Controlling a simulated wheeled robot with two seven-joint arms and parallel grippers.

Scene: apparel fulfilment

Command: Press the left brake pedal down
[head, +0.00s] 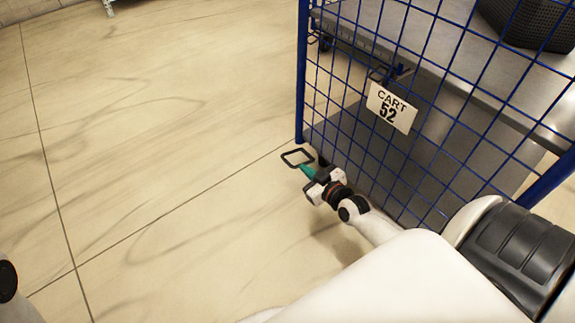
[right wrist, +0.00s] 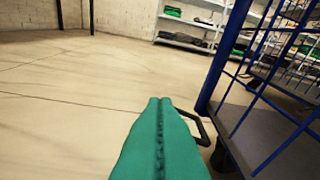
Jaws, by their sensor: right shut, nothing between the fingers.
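The left brake pedal, a black open rectangular loop (head: 286,161), sticks out low at the left corner post of the blue cart (head: 301,75). It also shows in the right wrist view (right wrist: 205,132), partly hidden behind my fingers. My right gripper (head: 306,170) has green fingers, shut and empty. In the head view the fingertips overlap the near edge of the loop. In the right wrist view they lie just left of the loop. I cannot tell whether they touch it or how high they are above it. My left gripper is out of view.
The cart has a blue wire-mesh side with a "CART 52" sign (head: 391,107) and a grey shelf with a dark basket (head: 530,22). Pale tiled floor (head: 130,150) is clear to the left. Shelving (right wrist: 185,30) stands far behind.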

